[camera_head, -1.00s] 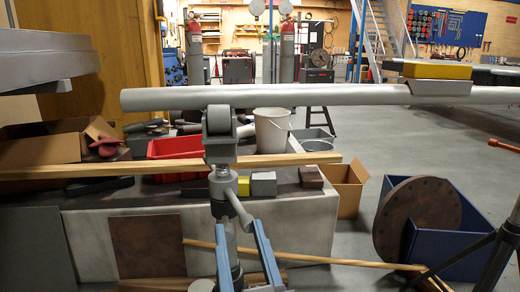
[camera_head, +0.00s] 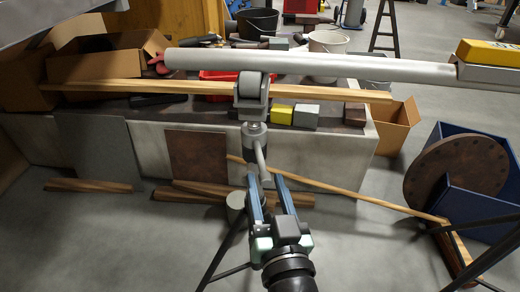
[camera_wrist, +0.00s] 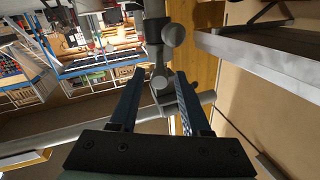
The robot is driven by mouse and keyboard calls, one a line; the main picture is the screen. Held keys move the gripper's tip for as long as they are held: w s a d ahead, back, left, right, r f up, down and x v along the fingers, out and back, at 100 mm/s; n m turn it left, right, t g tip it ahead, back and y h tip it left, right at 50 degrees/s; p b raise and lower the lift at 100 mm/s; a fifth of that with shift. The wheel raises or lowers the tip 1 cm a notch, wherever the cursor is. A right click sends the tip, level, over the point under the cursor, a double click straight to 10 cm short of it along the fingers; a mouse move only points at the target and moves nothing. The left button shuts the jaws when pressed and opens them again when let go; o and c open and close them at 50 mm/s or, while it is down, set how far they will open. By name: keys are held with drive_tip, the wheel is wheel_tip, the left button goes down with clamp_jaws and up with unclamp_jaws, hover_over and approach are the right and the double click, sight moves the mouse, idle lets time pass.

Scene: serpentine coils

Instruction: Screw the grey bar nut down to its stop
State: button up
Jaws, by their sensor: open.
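The grey bar nut (camera_head: 254,137) sits on the upright screw of a pipe stand, just below its roller head (camera_head: 251,97). Its bar slants down toward me. My gripper (camera_head: 265,182) is open, with two blue fingers pointing at the stand. The bar's near end appears between or just ahead of the fingertips; I cannot tell if they touch it. In the wrist view, the bar (camera_wrist: 160,76) with its rounded end lies between the open fingers (camera_wrist: 159,76). Screw thread below the nut is largely hidden by the bar and gripper.
A long grey pipe (camera_head: 350,64) lies over the roller head. Behind stands a pale bench block (camera_head: 335,155) with a wooden beam (camera_head: 150,88) across its top. A blue bin with a rusty flange (camera_head: 455,178) stands right. Wood strips lie on the floor.

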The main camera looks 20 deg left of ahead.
sight(256, 143)
drive_tip(key=x, duration=0.8)
drive_tip(key=shift+w+a, duration=0.1)
drive_tip(key=shift+w, duration=0.1)
clamp_jaws()
idle(1.1)
